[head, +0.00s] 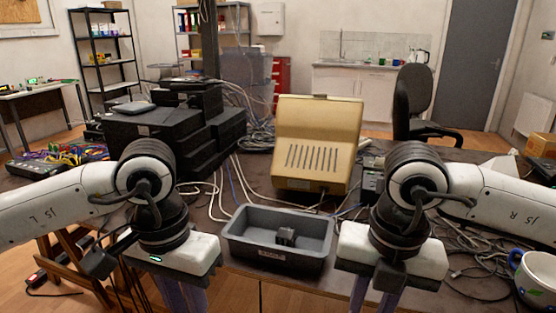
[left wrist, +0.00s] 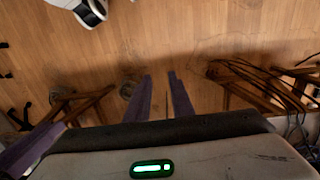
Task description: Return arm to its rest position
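My left gripper (head: 183,298) hangs at the table's front edge, left of the grey bin, pointing down. Its tips are cut off by the head view's bottom edge. In the left wrist view its two purple fingers (left wrist: 160,84) stand apart with nothing between them, above the wooden floor. My right gripper (head: 373,298) hangs right of the bin, also pointing down. Its purple fingers show a gap and hold nothing visible, with their tips out of view. Both arms are bent at the wrist, roughly mirrored.
The grey bin (head: 242,240) holds a small black block (head: 286,235). Behind it stand a beige slotted case (head: 318,115) and stacked black boxes (head: 150,135). Cables lie across the table. A patterned mug (head: 537,282) stands at far right. Wooden stools (head: 75,265) stand below left.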

